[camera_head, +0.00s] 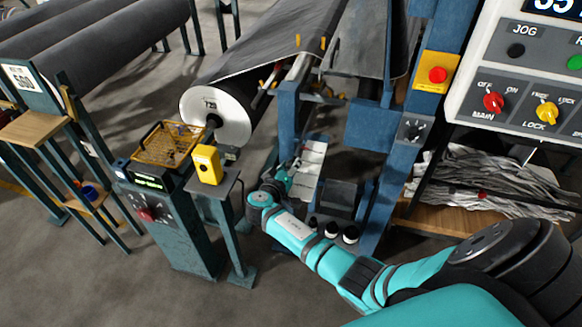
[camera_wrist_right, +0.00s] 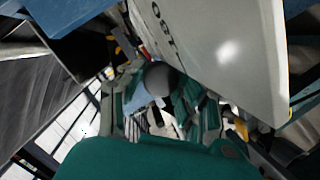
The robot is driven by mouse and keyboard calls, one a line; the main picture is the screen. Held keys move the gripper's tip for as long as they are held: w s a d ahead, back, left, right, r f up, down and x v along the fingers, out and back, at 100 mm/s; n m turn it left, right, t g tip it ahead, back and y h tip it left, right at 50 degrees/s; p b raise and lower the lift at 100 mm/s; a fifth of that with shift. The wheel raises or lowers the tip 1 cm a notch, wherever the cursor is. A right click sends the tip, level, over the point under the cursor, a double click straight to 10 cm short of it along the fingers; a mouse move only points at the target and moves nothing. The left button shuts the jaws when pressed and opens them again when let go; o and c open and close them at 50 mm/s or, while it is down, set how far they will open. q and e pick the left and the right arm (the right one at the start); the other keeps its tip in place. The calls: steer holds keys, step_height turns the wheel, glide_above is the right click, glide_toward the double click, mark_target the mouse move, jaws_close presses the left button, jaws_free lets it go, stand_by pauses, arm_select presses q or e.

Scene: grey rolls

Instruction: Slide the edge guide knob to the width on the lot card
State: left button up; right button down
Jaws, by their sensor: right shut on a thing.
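My right gripper (camera_head: 275,182) reaches the white scale plate (camera_head: 311,160) below the roller frame. In the right wrist view its fingers (camera_wrist_right: 155,100) are closed around a grey round knob (camera_wrist_right: 160,78). The scale plate fills the upper right there (camera_wrist_right: 220,45), with large dark figures I cannot read surely. In the head view the gripper hides the knob. A white card (camera_head: 20,76) on the left stand seems to read 500; I cannot tell whether it is the lot card. My left gripper is out of view.
A big dark roll with a white end (camera_head: 215,117) lies behind the gripper. A pedestal with a yellow box (camera_head: 207,165) stands left of it. Blue frame posts (camera_head: 383,200) rise to its right, beside a control panel (camera_head: 515,70). Open floor shows at lower left.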

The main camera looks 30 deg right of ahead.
steer(key=shift+a, duration=0.1)
steer(key=s+a, duration=1)
steer(key=a, duration=0.1)
steer(key=shift+a+f+b, duration=0.2)
steer(key=shift+a+b, duration=0.05)
steer(key=shift+b, duration=0.15)
steer(key=c, duration=1.3)
jaws_free()
steer(key=o, duration=0.4)
steer(key=shift+a+r, duration=0.1)
steer(key=shift+r, duration=0.1)
steer(key=v, duration=0.7)
steer(key=shift+s+a, duration=0.25)
steer(key=shift+f, duration=0.1)
